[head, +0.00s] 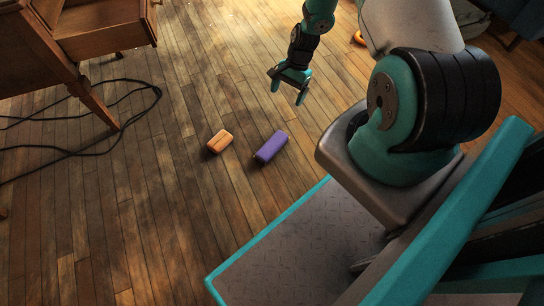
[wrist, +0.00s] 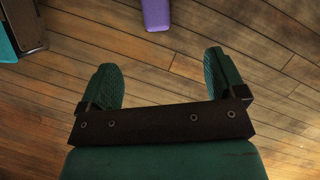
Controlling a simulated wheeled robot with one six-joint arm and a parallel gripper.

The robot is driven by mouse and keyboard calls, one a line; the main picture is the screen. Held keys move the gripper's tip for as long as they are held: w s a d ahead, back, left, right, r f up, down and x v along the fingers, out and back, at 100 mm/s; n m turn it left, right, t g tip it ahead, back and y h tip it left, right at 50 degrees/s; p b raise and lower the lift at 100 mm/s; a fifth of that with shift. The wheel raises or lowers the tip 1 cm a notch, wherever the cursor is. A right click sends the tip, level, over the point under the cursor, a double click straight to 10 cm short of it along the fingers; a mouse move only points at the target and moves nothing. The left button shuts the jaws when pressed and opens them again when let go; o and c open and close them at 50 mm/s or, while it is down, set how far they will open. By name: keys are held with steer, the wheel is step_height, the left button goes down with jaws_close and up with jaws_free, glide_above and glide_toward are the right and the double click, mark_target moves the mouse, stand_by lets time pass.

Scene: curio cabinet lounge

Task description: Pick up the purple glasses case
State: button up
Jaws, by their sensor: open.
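The purple glasses case (head: 270,146) lies flat on the wooden floor in the head view, in front of my base. In the wrist view the purple case (wrist: 156,14) shows at the top edge, partly cut off by the frame. My gripper (head: 287,91) is open and empty. In the head view it hangs above the floor, farther up the picture than the case and a little to its right. In the wrist view my gripper (wrist: 164,72) has its two green fingers spread wide, with only floorboards between them.
An orange box-like object (head: 220,141) lies on the floor just left of the case. Another orange item (head: 359,38) lies farther back. A wooden desk (head: 95,30) with an open drawer stands at the upper left, with black cables (head: 140,84) by its leg. Floor around the case is otherwise clear.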

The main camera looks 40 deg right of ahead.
step_height(320, 180, down, 4)
steer(key=b, duration=0.8)
glide_toward(279, 137)
steer(key=shift+m, duration=0.3)
steer(key=x, duration=0.5)
steer(key=shift+a, duration=0.45)
steer(key=b+x, duration=0.4)
steer(key=x, duration=0.1)
steer(key=shift+d+f, duration=0.3)
steer(key=shift+d, duration=0.05)
steer(key=shift+r, duration=0.1)
steer(key=c, duration=1)
